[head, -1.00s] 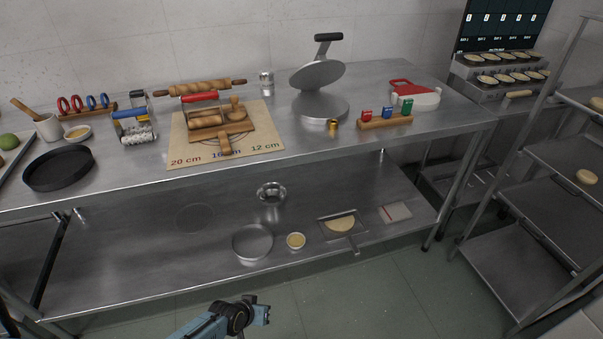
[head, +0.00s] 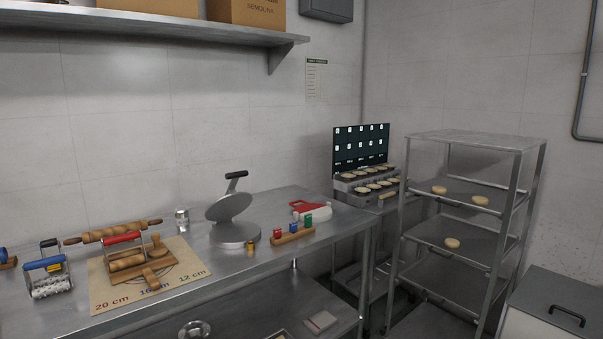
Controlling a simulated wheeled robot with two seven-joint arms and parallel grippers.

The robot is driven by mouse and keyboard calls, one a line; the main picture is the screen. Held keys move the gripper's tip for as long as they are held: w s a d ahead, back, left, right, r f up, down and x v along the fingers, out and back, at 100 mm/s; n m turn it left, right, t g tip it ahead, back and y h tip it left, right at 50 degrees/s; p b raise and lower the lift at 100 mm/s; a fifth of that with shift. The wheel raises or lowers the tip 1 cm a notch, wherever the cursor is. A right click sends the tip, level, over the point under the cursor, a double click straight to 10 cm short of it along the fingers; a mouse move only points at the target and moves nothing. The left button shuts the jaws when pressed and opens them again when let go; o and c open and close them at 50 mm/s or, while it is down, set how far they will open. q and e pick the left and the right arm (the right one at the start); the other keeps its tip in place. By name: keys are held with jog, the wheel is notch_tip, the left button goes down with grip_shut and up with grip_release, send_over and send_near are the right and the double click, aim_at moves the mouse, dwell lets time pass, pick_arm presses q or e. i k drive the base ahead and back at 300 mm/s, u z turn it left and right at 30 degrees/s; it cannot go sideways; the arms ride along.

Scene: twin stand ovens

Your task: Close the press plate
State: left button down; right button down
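The press stands on the steel table, right of the dough mat. Its round upper press plate (head: 229,206) is raised and tilted open above the flat round lower plate (head: 235,232). A dark-gripped handle (head: 236,175) sticks up from the upper plate. Neither of my grippers shows in the head view now.
The steel table (head: 205,262) also holds a mat (head: 106,297) with rolling tools, a wooden rack of coloured pieces (head: 293,235), a small brass piece (head: 250,246) and a red-and-white tool (head: 311,211). A shelf rack (head: 477,143) stands at the right.

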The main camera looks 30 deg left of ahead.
aim_at(232, 204)
jog(key=z, duration=0.1)
jog(key=i, duration=1.2)
jog(key=u, duration=0.85)
jog(key=i, duration=1.35)
jog(key=u, duration=1.3)
